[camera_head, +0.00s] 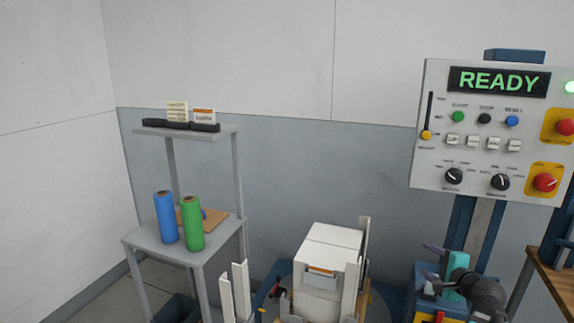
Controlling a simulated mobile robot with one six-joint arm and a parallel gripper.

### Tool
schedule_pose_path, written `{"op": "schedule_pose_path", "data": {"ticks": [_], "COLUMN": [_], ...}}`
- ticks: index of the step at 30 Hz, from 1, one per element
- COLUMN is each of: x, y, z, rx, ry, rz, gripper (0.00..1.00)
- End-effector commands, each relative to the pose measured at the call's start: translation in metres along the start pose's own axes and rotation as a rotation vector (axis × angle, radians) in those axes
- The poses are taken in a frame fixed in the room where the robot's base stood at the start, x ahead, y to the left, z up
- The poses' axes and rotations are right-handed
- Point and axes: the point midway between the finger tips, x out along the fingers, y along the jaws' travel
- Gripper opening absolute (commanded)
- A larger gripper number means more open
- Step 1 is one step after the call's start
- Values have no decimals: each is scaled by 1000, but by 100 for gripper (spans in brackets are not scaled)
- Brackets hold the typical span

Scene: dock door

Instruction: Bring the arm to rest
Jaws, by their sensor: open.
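The gripper is in front of a blue stand below the control panel. My dark arm (487,293) runs from it to the bottom edge; the rest of the arm is out of view.
A control panel (482,186) reading READY stands at the right. A white box (330,248) sits among upright posts left of my gripper. A grey shelf table (147,243) at the left holds a blue roll (166,218) and a green roll (192,225).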

Motion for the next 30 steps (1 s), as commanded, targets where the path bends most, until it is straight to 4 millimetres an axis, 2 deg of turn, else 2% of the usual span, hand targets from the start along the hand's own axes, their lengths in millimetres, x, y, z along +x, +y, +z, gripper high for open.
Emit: {"op": "schedule_pose_path", "data": {"ticks": [1, 6, 15, 23, 30], "x": [10, 37, 64, 66, 49], "y": [18, 77, 187, 285, 376], "z": [12, 50, 117, 170, 213], "rx": [-4, -33, -114, -213, -326], "ry": [-21, -81, -194, -300, -406], "rz": [32, 135, 327, 498, 660], "gripper": [56, 56, 56, 56, 56]}}
